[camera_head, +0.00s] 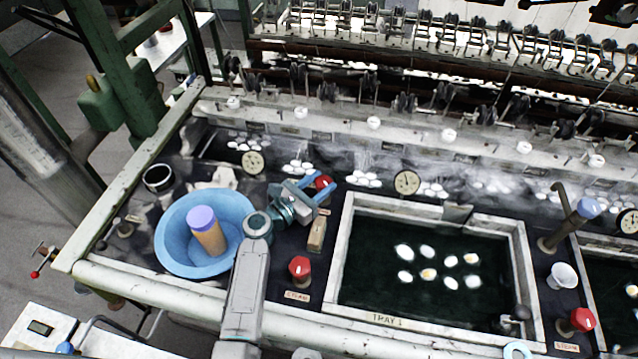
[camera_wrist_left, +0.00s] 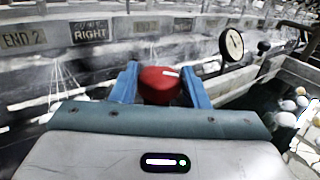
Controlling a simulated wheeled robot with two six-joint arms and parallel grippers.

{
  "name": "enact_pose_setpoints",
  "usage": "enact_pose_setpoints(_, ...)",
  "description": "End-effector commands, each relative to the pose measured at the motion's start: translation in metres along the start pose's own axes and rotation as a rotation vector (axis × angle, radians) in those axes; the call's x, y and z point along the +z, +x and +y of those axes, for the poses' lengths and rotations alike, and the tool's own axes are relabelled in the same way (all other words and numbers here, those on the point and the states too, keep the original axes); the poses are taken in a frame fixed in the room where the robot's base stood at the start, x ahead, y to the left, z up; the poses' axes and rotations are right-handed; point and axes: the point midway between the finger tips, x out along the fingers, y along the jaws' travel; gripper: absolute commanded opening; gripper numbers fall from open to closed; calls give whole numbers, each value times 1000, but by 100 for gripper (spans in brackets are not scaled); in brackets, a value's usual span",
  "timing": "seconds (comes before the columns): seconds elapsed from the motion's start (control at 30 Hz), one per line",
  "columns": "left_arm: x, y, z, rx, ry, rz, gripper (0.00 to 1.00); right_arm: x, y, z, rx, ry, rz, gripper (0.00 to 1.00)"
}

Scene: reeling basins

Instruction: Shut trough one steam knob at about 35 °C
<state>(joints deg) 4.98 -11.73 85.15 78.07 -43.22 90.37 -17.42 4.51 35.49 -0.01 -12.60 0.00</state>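A red knob (camera_head: 322,183) stands at the back left of the basin marked TRAY 1 (camera_head: 432,324); it also shows in the wrist view (camera_wrist_left: 160,85). My left gripper (camera_head: 323,192) has its blue fingers apart, one on each side of this knob. In the head view a gap shows beside the knob; contact is not clear. A round dial (camera_head: 407,182) stands behind the basin and to the right of the knob in the wrist view (camera_wrist_left: 232,44); its reading is too small to tell. Another red knob (camera_head: 300,268), labelled STEAM, stands at the basin's front left. My right gripper is out of view.
A blue bowl (camera_head: 170,250) with a purple-topped cylinder (camera_head: 206,231) stands left of my left arm. Several white cocoons (camera_head: 427,252) float in the basin. A third red knob (camera_head: 583,319) is at the right. Steam drifts at the back.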

Motion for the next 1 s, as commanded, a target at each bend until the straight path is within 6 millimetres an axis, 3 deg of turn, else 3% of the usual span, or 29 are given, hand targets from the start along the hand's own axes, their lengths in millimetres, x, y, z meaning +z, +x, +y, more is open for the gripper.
enact_pose_setpoints(0.03, 0, 0, 0, 0, 0, 0, 31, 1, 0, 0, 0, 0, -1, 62)
enact_pose_setpoints(0.1, 0, 0, 0, 0, 0, 0, 17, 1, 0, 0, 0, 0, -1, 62)
enact_pose_setpoints(0.47, 0, 0, 2, -55, 4, 0, 18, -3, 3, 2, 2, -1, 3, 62)
enact_pose_setpoints(1.0, -2, 2, 9, -461, 3, 1, 18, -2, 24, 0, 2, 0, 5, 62)
